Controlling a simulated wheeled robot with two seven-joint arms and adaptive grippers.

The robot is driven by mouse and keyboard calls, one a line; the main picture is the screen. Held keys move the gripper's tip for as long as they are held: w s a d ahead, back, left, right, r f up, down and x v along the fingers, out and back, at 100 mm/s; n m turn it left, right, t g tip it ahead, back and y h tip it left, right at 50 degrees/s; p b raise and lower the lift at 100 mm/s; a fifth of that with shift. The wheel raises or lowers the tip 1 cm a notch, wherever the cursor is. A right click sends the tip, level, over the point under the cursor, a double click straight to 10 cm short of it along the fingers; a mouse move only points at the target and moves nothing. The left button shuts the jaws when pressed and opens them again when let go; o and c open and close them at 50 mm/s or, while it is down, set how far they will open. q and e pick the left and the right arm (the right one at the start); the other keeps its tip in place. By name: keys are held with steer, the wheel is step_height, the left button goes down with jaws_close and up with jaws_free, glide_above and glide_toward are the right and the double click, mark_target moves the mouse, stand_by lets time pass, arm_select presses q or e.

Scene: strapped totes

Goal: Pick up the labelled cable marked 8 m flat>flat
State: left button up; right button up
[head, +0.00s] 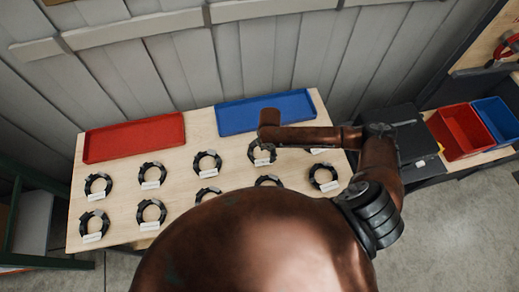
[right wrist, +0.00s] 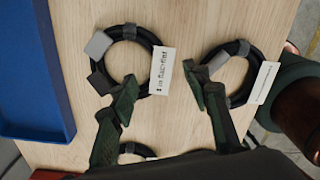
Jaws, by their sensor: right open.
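Several black coiled cables with white labels lie in two rows on the light wooden table (head: 222,160). In the head view their label text is too small to read. My right gripper (right wrist: 162,88) is open and empty above the table. One cable (right wrist: 152,40) lies ahead of its left finger; its label (right wrist: 164,72) ends in "m flat>flat", but I cannot read the number surely. A second cable (right wrist: 255,55) lies ahead of the right finger, its label edge-on and unreadable. A third (right wrist: 130,147) is partly hidden below. My left gripper is not in view.
A red tray (head: 134,138) and a blue tray (head: 232,121) lie along the table's back edge. Red (head: 463,131) and blue (head: 497,120) bins stand to the right. A grey panelled wall is behind. My right arm covers part of the table's right side.

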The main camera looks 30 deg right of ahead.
mark_target(268, 160)
step_height(268, 160, down, 3)
steer(key=shift+d+f, duration=0.1)
step_height(268, 160, down, 4)
steer(key=shift+w+d+r+p, duration=0.1)
steer(key=shift+r+p, duration=0.05)
steer(key=shift+p, duration=0.25)
steer(key=c, duration=1.2)
arm_select(q)
steer(key=shift+s+r, duration=0.35)
steer(key=shift+s, duration=0.3)
arm_select(e)
jaws_close()
